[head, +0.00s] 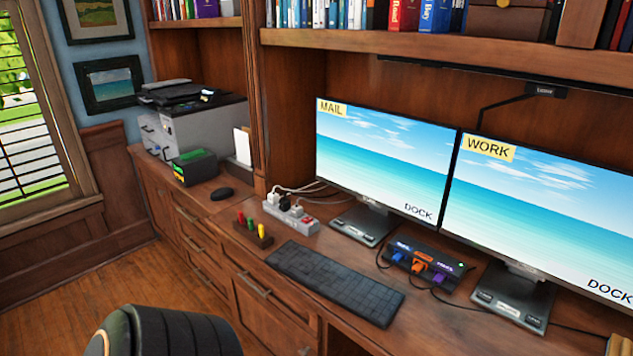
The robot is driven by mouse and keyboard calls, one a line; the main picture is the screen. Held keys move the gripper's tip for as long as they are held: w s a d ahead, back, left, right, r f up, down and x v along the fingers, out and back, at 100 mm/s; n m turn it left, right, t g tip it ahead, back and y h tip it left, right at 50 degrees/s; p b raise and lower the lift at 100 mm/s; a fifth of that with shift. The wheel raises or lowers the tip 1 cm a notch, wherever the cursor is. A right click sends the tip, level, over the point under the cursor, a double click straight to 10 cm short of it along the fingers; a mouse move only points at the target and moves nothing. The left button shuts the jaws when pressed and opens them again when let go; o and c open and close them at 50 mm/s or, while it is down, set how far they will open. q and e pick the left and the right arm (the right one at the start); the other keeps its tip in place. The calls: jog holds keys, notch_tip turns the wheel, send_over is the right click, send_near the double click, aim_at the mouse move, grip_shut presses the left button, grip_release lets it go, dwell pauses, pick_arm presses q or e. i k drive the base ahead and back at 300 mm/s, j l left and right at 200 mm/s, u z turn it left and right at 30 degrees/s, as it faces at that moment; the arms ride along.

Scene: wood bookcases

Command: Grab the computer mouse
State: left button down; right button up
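A small black computer mouse (222,194) lies on the wooden counter at the left, in front of the black and green box and left of the power strip. Nothing covers it, and the counter around it is mostly clear. Neither of my grippers shows in the head view.
A black keyboard (335,282), a power strip (291,216), a small holder with coloured pieces (252,233) and a dock (428,263) stand on the desk before two monitors (387,160). A printer (196,125) is at the back left. A dark chair (170,332) stands at the front.

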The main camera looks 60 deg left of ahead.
aim_at(224, 193)
jog(key=u, duration=2.5)
jog(key=i+j, duration=0.3)
jog(key=i, duration=0.2)
jog(key=i+j, duration=0.3)
jog(key=i, duration=0.25)
jog(key=i+j, duration=0.35)
jog(key=i, duration=0.15)
